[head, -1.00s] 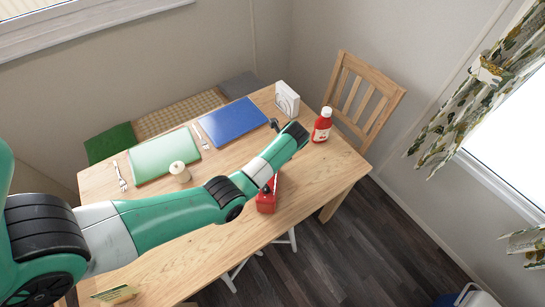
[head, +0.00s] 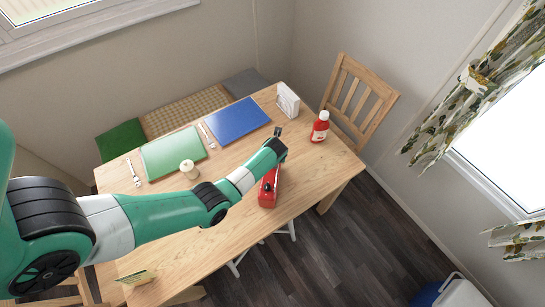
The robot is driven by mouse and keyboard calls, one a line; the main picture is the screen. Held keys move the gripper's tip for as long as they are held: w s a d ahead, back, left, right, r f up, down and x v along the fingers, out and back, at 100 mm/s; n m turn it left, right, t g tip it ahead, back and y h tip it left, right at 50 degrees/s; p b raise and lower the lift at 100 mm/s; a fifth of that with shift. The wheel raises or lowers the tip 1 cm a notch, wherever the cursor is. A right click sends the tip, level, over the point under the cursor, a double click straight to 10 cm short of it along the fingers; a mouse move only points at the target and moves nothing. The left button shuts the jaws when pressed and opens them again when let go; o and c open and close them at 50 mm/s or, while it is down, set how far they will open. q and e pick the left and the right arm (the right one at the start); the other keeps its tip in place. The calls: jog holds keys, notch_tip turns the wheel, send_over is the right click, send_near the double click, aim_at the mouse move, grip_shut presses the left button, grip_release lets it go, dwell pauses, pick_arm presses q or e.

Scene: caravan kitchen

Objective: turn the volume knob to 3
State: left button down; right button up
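A small red box-like thing (head: 267,199), probably the radio, stands on the wooden table (head: 225,235) near its front right edge. A small dark part shows on it, but I cannot tell whether this is the volume knob, and no scale marks can be read. My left arm reaches across the table from the left and hides part of the red thing. My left gripper (head: 278,132) is small and dark, beyond the red thing and apart from it in the picture. Its fingers are too small to judge. My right gripper is not in view.
A red bottle (head: 319,130) and a white holder (head: 287,99) stand to the right of my gripper. A blue mat (head: 237,121), a green mat (head: 172,155) and a cream candle-like thing (head: 189,168) lie behind my arm. A chair (head: 360,100) stands at the right end.

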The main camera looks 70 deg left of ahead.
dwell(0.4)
pick_arm(q)
jog(key=c, duration=0.6)
grip_release()
jog(key=v, duration=1.1)
jog(key=shift+s+r, duration=0.1)
jog(key=shift+r, duration=0.25)
